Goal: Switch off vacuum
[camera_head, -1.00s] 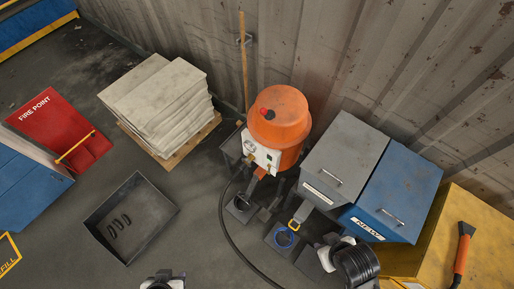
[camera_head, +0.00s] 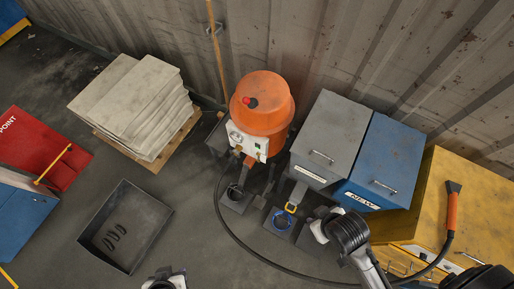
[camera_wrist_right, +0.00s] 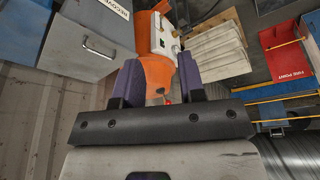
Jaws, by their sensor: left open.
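The vacuum is an orange drum (camera_head: 262,112) with a red knob (camera_head: 250,102) on top and a white control panel (camera_head: 247,141) on its front, standing by the wall. It also shows upside down in the right wrist view (camera_wrist_right: 158,62), beyond my right gripper. My right gripper (camera_wrist_right: 158,85) has two purple fingers, apart, with no object held between them. In the head view my right arm is at the lower right, and its fingertips cannot be made out. My left gripper (camera_head: 165,279) is at the bottom edge, partly cut off, open and away from the vacuum.
A grey bin (camera_head: 333,138) and a blue bin (camera_head: 390,165) stand right of the vacuum. A black hose (camera_head: 262,254) curves along the floor towards an orange-handled tool (camera_head: 452,210) on a yellow cabinet. Slabs (camera_head: 135,100) and an open tray (camera_head: 125,225) stand left.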

